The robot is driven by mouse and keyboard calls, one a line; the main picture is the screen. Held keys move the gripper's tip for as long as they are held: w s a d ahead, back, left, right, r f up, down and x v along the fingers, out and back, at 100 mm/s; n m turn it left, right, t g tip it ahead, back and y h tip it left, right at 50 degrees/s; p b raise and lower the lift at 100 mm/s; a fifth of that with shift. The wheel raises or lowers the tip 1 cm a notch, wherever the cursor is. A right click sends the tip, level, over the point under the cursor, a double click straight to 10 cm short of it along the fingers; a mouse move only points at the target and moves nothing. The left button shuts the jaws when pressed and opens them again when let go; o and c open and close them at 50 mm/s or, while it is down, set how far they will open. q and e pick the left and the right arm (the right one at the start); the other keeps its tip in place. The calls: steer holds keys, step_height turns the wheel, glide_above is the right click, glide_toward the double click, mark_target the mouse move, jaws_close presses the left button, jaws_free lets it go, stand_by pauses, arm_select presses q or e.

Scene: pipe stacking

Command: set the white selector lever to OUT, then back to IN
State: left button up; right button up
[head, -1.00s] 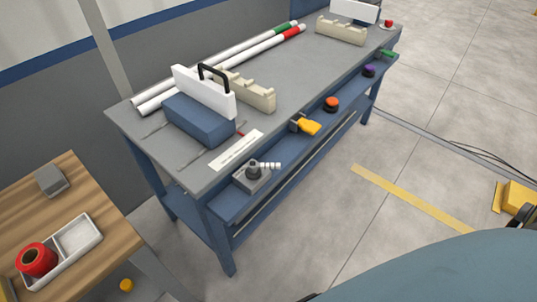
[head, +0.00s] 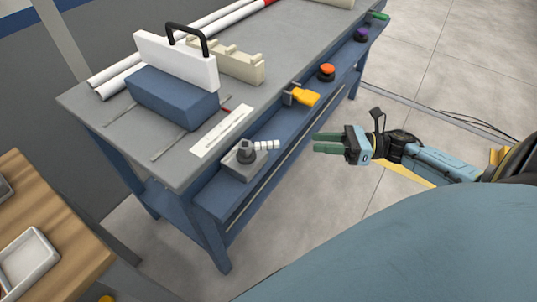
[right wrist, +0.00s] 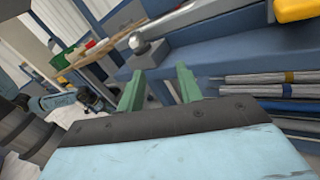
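The white selector lever (head: 267,145) sticks out to the right from a dark knob (head: 246,150) on a grey block (head: 242,162). The block sits on the blue front ledge of the workbench. In the right wrist view the pale round end of the lever (right wrist: 136,41) shows beyond my fingers. A white label strip (head: 222,131) lies behind the block; its lettering is too small to read. My right gripper (head: 328,142) has green fingers, is open and empty, and is right of the lever, apart from it. My left gripper cannot be made out; a light-blue arm part shows in the right wrist view.
A yellow handle (head: 304,95), an orange knob (head: 327,71) and a purple knob (head: 361,34) line the ledge. A blue block (head: 172,100), a white panel with a black handle (head: 175,62) and white pipes (head: 112,78) are on the bench. Free space lies before the ledge.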

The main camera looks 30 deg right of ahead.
mark_target(270, 147)
steer(key=w+a+n+g, duration=0.1)
steer(key=a, duration=0.3)
steer(key=w+a+r+n+g+y, duration=0.1)
steer(key=w+a+n, duration=0.1)
steer(key=a, duration=0.2)
steer(key=w+a+r+n+b, duration=0.1)
steer(key=a, duration=0.4)
steer(key=shift+w+r+n+g+y, duration=0.2)
steer(key=shift+w+n+g+y, duration=0.1)
steer(key=shift+n+g+y, duration=0.1)
arm_select(q)
steer(key=w+r, duration=0.1)
steer(key=d+r, duration=0.1)
steer(key=shift+w+r, duration=0.35)
steer(key=shift+w, duration=0.05)
arm_select(e)
steer(key=shift+w+a, duration=0.1)
steer(key=shift+a, duration=0.1)
jaws_close()
